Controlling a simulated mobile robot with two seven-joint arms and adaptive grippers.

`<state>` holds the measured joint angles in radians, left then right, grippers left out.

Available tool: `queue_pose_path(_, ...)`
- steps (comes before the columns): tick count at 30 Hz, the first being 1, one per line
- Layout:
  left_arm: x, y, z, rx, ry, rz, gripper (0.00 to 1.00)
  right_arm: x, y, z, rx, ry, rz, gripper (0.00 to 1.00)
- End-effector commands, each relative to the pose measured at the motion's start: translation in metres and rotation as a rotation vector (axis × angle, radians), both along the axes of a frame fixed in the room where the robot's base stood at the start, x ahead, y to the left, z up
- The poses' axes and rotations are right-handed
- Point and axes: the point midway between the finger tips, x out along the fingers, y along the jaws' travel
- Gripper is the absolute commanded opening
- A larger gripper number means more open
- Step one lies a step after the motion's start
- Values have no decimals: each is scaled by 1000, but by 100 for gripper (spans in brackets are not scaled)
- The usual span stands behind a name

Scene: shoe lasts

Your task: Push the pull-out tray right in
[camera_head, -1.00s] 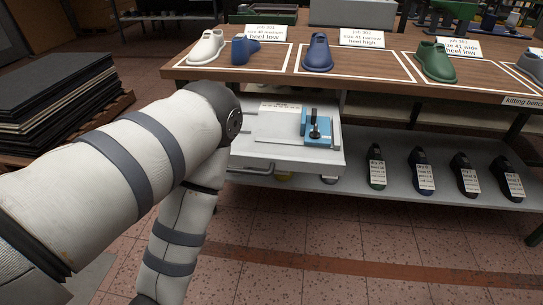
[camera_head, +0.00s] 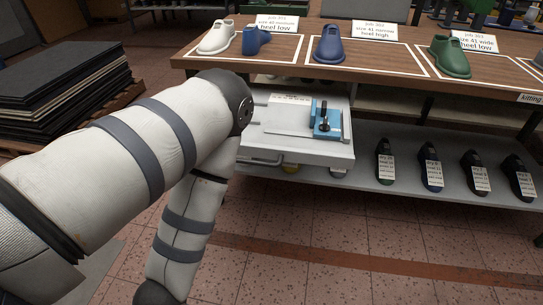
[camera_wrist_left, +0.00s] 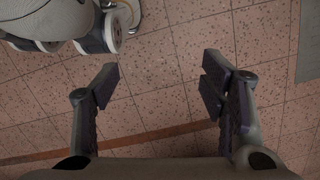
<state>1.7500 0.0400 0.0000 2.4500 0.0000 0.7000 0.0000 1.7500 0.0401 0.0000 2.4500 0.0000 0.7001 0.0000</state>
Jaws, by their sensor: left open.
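The pull-out tray (camera_head: 315,151) is a pale grey drawer sticking out from under the bench top in the head view. My left arm crosses in front of the tray's left part. Its gripper is out of the head view. In the left wrist view my left gripper (camera_wrist_left: 161,86) is open and empty, with bare floor below it. My right gripper is not in view.
The kitting bench (camera_head: 388,73) carries shoe lasts, including a white one (camera_head: 217,37) and a green one (camera_head: 449,57), with label cards. More dark lasts stand on the lower shelf (camera_head: 365,160). Black sheets (camera_head: 62,92) are stacked at left. The floor in front is clear.

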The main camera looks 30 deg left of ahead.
Motion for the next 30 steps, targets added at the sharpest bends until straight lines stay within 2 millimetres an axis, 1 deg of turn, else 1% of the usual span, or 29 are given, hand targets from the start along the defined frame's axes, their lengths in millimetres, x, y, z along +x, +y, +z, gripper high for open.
queue_pose_path(3,0,0,0,0,0,0,66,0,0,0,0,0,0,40)
queue_pose_path(4,0,0,0,0,0,0,61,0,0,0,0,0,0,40)
queue_pose_path(5,1,-1,-1,-2,-4,6,54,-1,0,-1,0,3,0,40)
queue_pose_path(6,7,-5,-4,-16,-29,40,45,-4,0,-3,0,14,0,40)
queue_pose_path(7,18,-11,-8,-37,-68,91,38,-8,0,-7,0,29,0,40)
queue_pose_path(8,33,-19,-13,-66,-126,164,32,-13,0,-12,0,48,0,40)
queue_pose_path(9,63,-31,-18,-118,-231,302,32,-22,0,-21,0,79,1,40)
queue_pose_path(10,92,-37,-18,-166,-327,428,32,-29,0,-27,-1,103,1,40)
queue_pose_path(11,124,-41,-15,-219,-434,565,32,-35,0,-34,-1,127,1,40)
queue_pose_path(12,166,-39,-4,-293,-578,751,32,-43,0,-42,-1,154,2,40)
queue_pose_path(14,223,-22,23,-409,-794,1016,32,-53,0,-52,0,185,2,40)
queue_pose_path(15,253,-5,45,-488,-930,1172,32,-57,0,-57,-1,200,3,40)
queue_pose_path(17,282,24,78,-597,-1105,1365,32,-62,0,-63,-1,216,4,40)
queue_pose_path(18,293,41,97,-658,-1200,1461,32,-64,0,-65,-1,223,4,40)
queue_pose_path(19,298,51,109,-696,-1256,1516,32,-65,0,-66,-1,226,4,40)
queue_pose_path(21,304,68,128,-759,-1344,1593,32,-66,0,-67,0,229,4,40)
queue_pose_path(22,307,72,133,-773,-1363,1609,32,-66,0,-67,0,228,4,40)
queue_pose_path(24,316,76,136,-787,-1380,1618,32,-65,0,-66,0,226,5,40)
queue_pose_path(26,327,80,135,-788,-1383,1615,32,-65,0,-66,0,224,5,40)
queue_pose_path(30,362,91,127,-785,-1381,1612,32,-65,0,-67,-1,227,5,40)
